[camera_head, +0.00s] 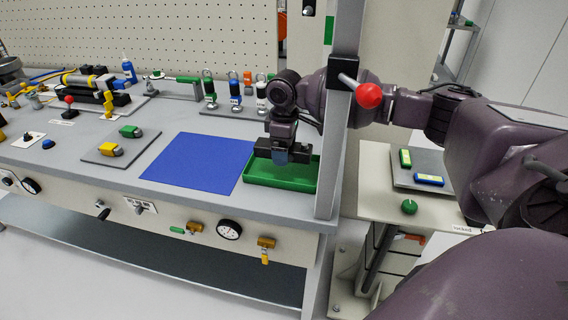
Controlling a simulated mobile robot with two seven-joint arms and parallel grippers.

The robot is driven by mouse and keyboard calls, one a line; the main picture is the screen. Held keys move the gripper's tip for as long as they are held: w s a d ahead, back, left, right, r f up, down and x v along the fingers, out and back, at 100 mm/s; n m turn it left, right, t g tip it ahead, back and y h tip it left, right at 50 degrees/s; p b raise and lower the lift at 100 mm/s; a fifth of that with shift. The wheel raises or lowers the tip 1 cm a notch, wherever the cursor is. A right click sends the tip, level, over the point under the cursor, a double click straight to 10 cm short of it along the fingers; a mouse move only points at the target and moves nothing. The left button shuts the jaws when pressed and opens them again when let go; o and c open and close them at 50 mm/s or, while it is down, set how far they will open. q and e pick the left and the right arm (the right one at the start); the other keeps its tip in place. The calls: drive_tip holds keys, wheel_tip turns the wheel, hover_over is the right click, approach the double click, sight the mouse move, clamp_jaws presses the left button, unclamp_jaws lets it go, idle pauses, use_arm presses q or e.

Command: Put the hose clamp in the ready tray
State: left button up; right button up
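A green tray (256,181) lies at the right end of the bench top, beside a blue mat. My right gripper (281,157) is above this tray, pointing down. A small blue-grey piece shows at its fingers; I cannot tell whether it is a held part or part of the gripper. The visible tray floor looks bare; its back part is hidden behind the gripper. I cannot identify the hose clamp with certainty. A green part (130,131) and a yellow part (111,149), both with metal ends, lie on a grey plate (98,159). My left gripper is not in view.
The blue mat (200,162) is empty. A grey post (337,120) with a red-knobbed lever (368,95) rises beside my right arm. A side table (372,190) stands right of the bench.

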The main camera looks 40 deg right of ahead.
sight(284, 171)
wheel_tip(284, 171, down, 5)
drive_tip(key=shift+b, duration=0.45)
drive_tip(key=shift+f, duration=0.25)
